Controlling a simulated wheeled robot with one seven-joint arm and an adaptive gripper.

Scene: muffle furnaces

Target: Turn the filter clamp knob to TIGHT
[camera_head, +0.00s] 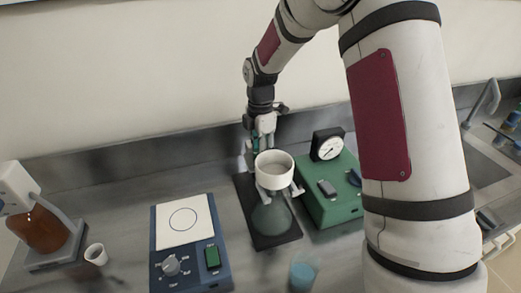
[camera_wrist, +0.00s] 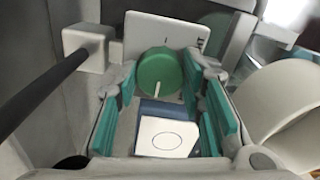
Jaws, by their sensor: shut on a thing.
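The green round clamp knob (camera_wrist: 160,75) shows in the wrist view, in front of a white plate (camera_wrist: 140,28). A short white line on the knob's face points down and slightly left. Lettering near the plate's right edge is partly covered and I cannot read it in full. My gripper (camera_wrist: 158,80) has its teal-padded fingers on the left and right sides of the knob and is shut on it. In the head view my gripper (camera_head: 262,140) reaches down behind the white filter funnel (camera_head: 274,168), which hides the knob there. The funnel sits above a glass flask (camera_head: 271,218).
A blue stirrer with a white top (camera_head: 184,220) stands left of the flask. A green pump with a gauge (camera_head: 335,200) stands close on the right. A beaker of blue liquid (camera_head: 303,272) is in front. A grey rod (camera_wrist: 45,95) crosses the wrist view's left side.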

